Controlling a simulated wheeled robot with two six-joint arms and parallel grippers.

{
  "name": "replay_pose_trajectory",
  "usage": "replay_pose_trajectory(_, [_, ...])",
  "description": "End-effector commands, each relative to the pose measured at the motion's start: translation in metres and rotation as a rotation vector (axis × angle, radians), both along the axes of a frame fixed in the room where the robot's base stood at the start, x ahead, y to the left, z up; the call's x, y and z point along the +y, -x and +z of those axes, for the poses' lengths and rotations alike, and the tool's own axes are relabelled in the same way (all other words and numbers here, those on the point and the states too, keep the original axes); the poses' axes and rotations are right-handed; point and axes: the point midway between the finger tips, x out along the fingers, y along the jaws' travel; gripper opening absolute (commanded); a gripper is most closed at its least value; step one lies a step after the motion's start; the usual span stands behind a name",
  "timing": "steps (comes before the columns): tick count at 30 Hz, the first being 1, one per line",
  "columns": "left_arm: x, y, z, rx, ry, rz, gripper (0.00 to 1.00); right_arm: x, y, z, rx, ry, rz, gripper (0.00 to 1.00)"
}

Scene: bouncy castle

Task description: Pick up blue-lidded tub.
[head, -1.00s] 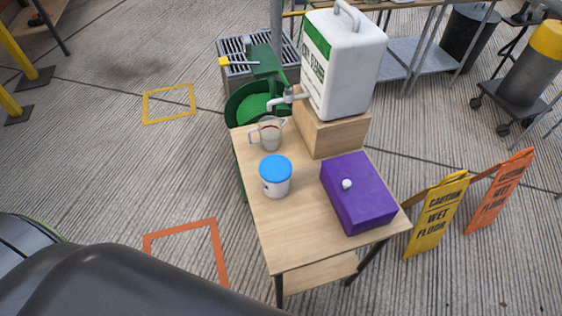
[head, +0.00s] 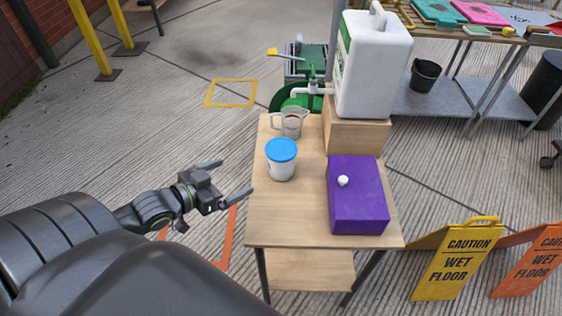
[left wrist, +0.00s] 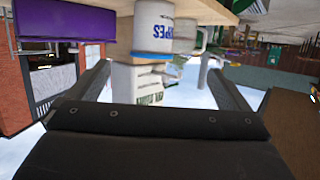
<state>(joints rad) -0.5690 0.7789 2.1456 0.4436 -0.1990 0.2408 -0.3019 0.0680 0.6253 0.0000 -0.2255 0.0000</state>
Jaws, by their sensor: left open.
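The blue-lidded tub (head: 281,168) is a white cylinder with a blue lid, standing upright on the small wooden table (head: 285,225) near its left side. My left gripper (head: 231,178) is open and empty, just off the table's left edge, to the left of the tub and apart from it. In the left wrist view, which looks upside down, the tub (left wrist: 153,28) shows ahead between the open fingers, with printed letters on its side and its blue lid partly in sight. My right gripper is not in view.
A clear measuring jug (head: 291,123) stands just behind the tub. A purple box (head: 357,203) with a white knob is to its right. A white canister (head: 370,70) stands on a wooden block (head: 357,137) behind. Yellow (head: 455,262) and orange wet-floor signs stand right of the table.

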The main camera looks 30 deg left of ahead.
Motion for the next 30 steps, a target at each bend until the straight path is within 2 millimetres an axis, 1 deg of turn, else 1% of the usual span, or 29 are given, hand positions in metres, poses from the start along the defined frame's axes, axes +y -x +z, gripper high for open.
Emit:
replay_pose_trajectory(2, [-0.007,0.0,0.007,-0.01,0.008,-0.02,0.99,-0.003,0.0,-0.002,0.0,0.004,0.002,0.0])
replay_pose_trajectory(5, [-0.012,-0.007,0.007,-0.017,0.014,-0.026,0.99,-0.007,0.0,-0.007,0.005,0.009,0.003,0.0])
replay_pose_trajectory(7, [-0.014,-0.016,0.004,-0.02,0.014,-0.026,0.99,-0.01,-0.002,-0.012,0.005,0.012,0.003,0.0])
replay_pose_trajectory(9, [-0.016,-0.027,0.0,-0.02,0.015,-0.026,0.99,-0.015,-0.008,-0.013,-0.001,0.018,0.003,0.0])
replay_pose_trajectory(21, [-0.031,-0.089,-0.017,-0.018,0.016,-0.025,0.99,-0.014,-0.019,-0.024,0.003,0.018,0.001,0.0])
replay_pose_trajectory(25, [-0.034,-0.104,-0.022,-0.016,0.014,-0.024,0.99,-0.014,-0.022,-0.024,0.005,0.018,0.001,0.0])
replay_pose_trajectory(30, [-0.037,-0.113,-0.024,-0.014,0.013,-0.025,0.99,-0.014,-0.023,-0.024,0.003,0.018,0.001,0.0])
